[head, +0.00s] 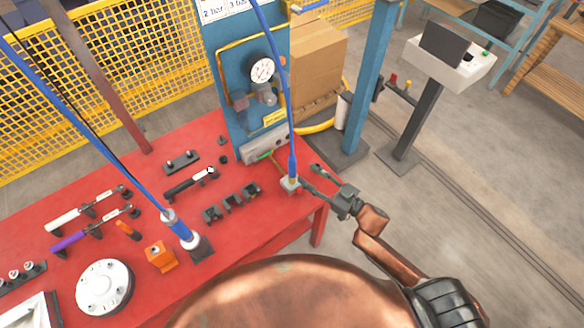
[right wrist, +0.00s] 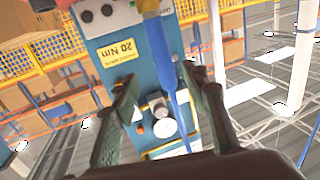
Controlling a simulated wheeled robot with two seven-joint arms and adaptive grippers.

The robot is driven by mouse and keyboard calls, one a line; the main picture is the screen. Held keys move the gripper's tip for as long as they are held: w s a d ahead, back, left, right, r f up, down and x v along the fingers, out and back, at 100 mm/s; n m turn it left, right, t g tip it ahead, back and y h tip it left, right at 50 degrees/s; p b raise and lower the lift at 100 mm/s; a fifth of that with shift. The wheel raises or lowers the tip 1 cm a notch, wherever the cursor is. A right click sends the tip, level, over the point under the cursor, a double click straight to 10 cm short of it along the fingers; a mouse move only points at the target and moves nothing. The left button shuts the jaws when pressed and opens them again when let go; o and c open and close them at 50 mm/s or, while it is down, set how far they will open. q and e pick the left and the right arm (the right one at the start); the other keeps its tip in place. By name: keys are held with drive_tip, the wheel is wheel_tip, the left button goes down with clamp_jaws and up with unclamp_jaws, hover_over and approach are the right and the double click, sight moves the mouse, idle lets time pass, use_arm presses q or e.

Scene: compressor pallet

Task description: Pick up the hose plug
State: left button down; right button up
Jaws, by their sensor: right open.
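A blue hose ends in a thicker blue sleeve and a pale plug end, the hose plug (head: 291,181), at a small light block by the table's right edge. My right gripper (head: 311,181) is open, just right of the plug, its fingers pointing left towards it. In the right wrist view, the blue sleeve (right wrist: 158,45) and thin hose run between and beyond the two open fingers (right wrist: 167,98). I cannot tell whether a finger touches the hose. My left gripper is not in view.
The red table (head: 150,165) holds several tools, a white round flange (head: 104,287) and an orange block (head: 160,256). Another blue hose tool (head: 178,225) stands on it. A blue panel with a gauge (head: 262,70) rises behind.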

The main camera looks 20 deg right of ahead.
sight(295, 166)
drive_tip(key=x, duration=0.4)
drive_tip(key=r+x, duration=0.1)
drive_tip(key=x, duration=0.2)
drive_tip(key=shift+s+a+p, duration=0.2)
drive_tip(key=shift+p, duration=0.1)
drive_tip(key=shift+w+a+f, duration=0.1)
drive_tip(key=shift+w+a, duration=0.2)
drive_tip(key=shift+w, duration=0.15)
drive_tip(key=shift+c, duration=0.6)
clamp_jaws()
